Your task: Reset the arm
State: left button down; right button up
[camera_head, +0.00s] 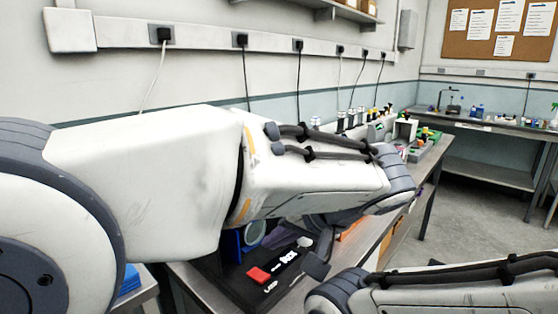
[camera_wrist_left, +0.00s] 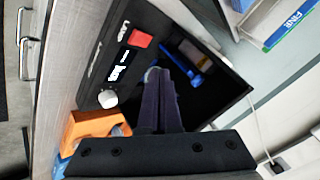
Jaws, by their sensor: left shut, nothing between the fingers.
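My left arm (camera_head: 300,170) reaches across the head view from the left, above a bench. The fingers of my left gripper (camera_wrist_left: 158,78) point up the middle of the left wrist view; they are dark purple, shut together and empty.
An orange bin (camera_wrist_left: 92,128) stands beside the tray in the left wrist view. Several small devices (camera_head: 380,128) stand farther along the bench. A second bench (camera_head: 490,126) runs along the back wall, with open floor (camera_head: 455,220) before it. Cables hang from wall sockets.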

pick_arm(q)
jog(key=s+a+f+m+g+h, duration=0.1)
jog(key=s+f, duration=0.1)
jog(key=s+a+f+m+g+h, duration=0.1)
jog(key=s+f, duration=0.2)
jog(key=s+a+f+m+g, duration=0.1)
jog(key=s+f, duration=0.1)
jog(key=shift+s+a+f+m+h, duration=0.15)
jog(key=shift+s+f+m+h, duration=0.15)
jog(key=shift+s+f+h, duration=0.1)
jog(key=s+a+f+m+g+h, duration=0.1)
jog(key=s+f+m+g+h, duration=0.1)
jog(key=s+f, duration=0.3)
jog(key=s+a+f+m+g+h, duration=0.1)
jog(key=s+f+h, duration=0.2)
jog(key=s, duration=0.4)
notch_tip(320, 180, up, 15)
jog(key=p, duration=1.5)
jog(key=shift+w+d, duration=0.2)
jog(key=shift+d, duration=0.1)
pick_arm(e)
notch_tip(320, 180, up, 15)
jog(key=shift+c, duration=0.3)
